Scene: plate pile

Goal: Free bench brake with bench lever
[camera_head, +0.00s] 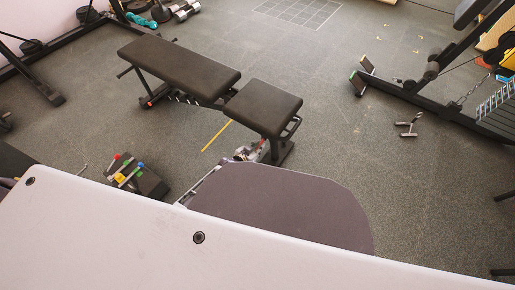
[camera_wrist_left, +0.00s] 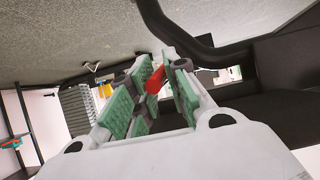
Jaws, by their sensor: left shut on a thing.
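The bench has a long dark back pad (camera_head: 180,65) and a shorter seat pad (camera_head: 263,106) on a black frame, standing on the grey floor. My left gripper (camera_head: 247,152) is low beside the frame at the seat end, partly hidden by my own body. In the left wrist view my left gripper (camera_wrist_left: 163,74) has its green finger pads closed on a red piece (camera_wrist_left: 155,82), which looks like the bench lever. A black bent bar (camera_wrist_left: 186,45) of the bench passes just beyond the fingers. The brake itself cannot be made out. My right gripper is not in view.
A dark block with coloured handles (camera_head: 140,182) lies left of my left arm. A yellow floor strip (camera_head: 216,136) runs beside the bench. Dumbbells (camera_head: 183,11) lie at the back, and a black machine (camera_head: 440,80) stands at right. Floor right of the bench is mostly clear.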

